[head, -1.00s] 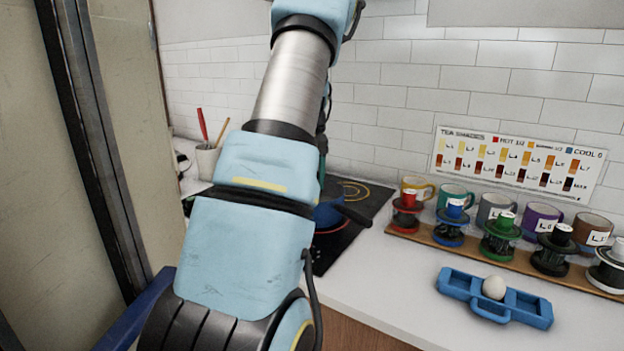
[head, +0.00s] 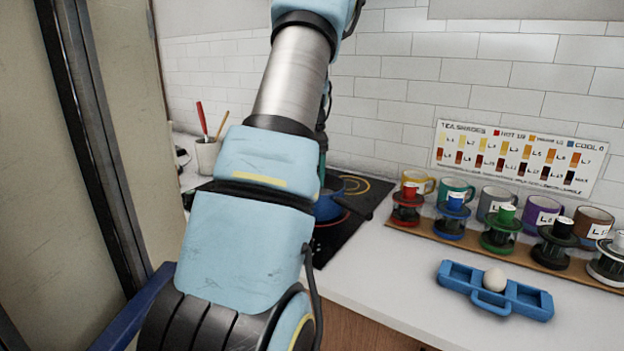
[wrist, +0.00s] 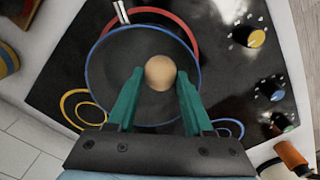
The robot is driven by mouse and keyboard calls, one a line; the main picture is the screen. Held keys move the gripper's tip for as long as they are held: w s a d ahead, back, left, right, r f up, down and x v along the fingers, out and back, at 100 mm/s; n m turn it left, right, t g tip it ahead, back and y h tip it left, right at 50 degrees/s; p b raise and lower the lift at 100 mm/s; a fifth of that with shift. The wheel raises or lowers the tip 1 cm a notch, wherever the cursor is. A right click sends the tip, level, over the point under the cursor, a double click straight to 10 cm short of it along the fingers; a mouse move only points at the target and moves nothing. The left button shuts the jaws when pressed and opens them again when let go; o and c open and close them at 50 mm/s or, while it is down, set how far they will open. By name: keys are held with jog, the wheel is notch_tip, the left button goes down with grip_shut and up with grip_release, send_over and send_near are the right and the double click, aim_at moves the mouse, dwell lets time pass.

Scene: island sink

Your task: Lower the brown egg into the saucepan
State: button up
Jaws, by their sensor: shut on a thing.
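My gripper (wrist: 160,76) has green fingers, shut on the brown egg (wrist: 159,71) between their tips in the wrist view. The egg lies within the outline of the saucepan, over its dark inside. The saucepan (wrist: 88,62) has a blue rim, and the near part of it is hidden by my fingers and palm. I cannot tell how far the egg is above the pan's bottom. In the head view the blue saucepan (head: 328,208) stands on the hob, partly hidden by my arm. My fingertips and the egg are hidden there.
The black hob (wrist: 225,85) has several knobs along its right side. A blue tray (head: 525,304) with a white egg (head: 495,279) sits on the counter to the right. Behind it, mugs and small jars stand on a wooden board (head: 470,243). A utensil pot (head: 207,155) stands back left.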

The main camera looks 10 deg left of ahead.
jog(key=shift+f+b, duration=1.3)
jog(key=shift+f, duration=1.2)
dwell(1.0)
jog(key=o, duration=0.9)
jog(key=shift+c, duration=0.2)
notch_tip(320, 180, up, 10)
jog(key=shift+f+b, duration=0.1)
jog(key=shift+b, duration=1)
jog(key=shift+r, duration=0.35)
jog(key=shift+s, duration=0.2)
jog(key=s+d+f+m, duration=0.1)
jog(key=s+f, duration=0.2)
jog(key=s, duration=0.6)
jog(key=s+d+f+m+t, duration=0.1)
jog(key=s+f, duration=0.3)
jog(key=s, duration=0.5)
jog(key=s+d+f+m, duration=0.2)
jog(key=s+f+m, duration=0.1)
jog(key=s, duration=0.6)
jog(key=shift+d+f+t, duration=0.15)
jog(key=shift+f+t, duration=0.15)
jog(key=shift+f, duration=0.05)
